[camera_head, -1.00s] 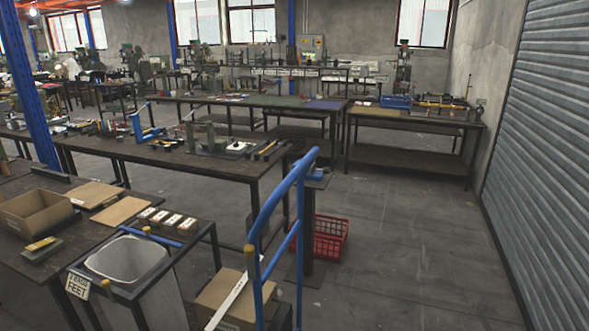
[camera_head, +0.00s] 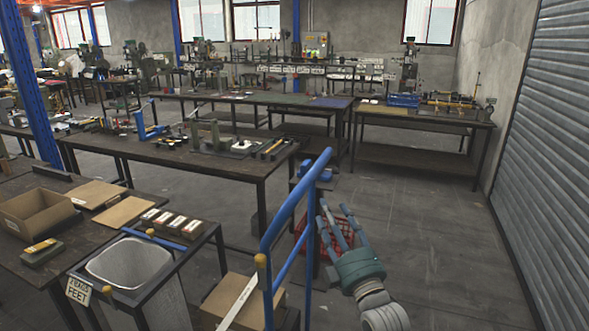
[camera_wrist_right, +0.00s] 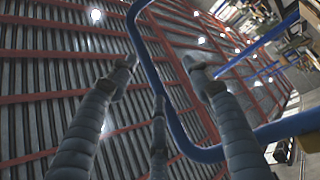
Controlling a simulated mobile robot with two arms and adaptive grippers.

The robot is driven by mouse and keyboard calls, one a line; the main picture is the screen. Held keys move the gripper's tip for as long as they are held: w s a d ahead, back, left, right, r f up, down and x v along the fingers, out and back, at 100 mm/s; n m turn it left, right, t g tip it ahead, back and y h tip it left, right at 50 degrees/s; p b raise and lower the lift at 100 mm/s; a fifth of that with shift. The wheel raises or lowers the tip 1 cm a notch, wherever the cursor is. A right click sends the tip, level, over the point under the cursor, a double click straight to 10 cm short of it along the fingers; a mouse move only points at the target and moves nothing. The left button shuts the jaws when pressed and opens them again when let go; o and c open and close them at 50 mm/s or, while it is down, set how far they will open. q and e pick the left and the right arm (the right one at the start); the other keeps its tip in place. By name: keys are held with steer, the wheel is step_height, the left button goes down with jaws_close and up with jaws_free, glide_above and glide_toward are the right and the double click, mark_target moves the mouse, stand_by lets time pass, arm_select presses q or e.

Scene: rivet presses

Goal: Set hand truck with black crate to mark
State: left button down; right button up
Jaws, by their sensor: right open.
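The hand truck's blue tubular handle (camera_head: 290,212) rises at the bottom middle of the head view. Its lower part is cut off by the frame edge. My right gripper (camera_head: 332,212) is open just right of the handle's upper bend, its fingers pointing up towards it. In the right wrist view the blue tube (camera_wrist_right: 153,75) runs through the gap between the spread fingers (camera_wrist_right: 160,68), which are not closed on it. I cannot tell whether any finger touches it. I cannot make out the black crate or the mark. My left gripper is out of view.
A red crate (camera_head: 342,236) stands on the floor behind my right gripper. A cardboard box (camera_head: 235,303) is low beside the handle. Workbenches (camera_head: 240,168) stand ahead and left. Open floor (camera_head: 430,225) lies right, up to the shutter (camera_head: 550,150).

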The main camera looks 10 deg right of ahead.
glide_toward(316, 167)
steer(key=shift+n+t+y, duration=0.3)
steer(key=shift+n, duration=0.1)
steer(key=p+x, duration=0.1)
steer(key=x, duration=0.1)
steer(key=p+x, duration=0.1)
steer(key=x, duration=0.2)
steer(key=f+p+x, duration=0.1)
steer(key=x, duration=0.2)
steer(key=shift+w+r, duration=0.15)
steer(key=shift+w, duration=0.3)
steer(key=shift+w+a+r, duration=0.1)
steer(key=shift+w+r, duration=0.05)
steer(key=shift+w, duration=0.4)
jaws_close()
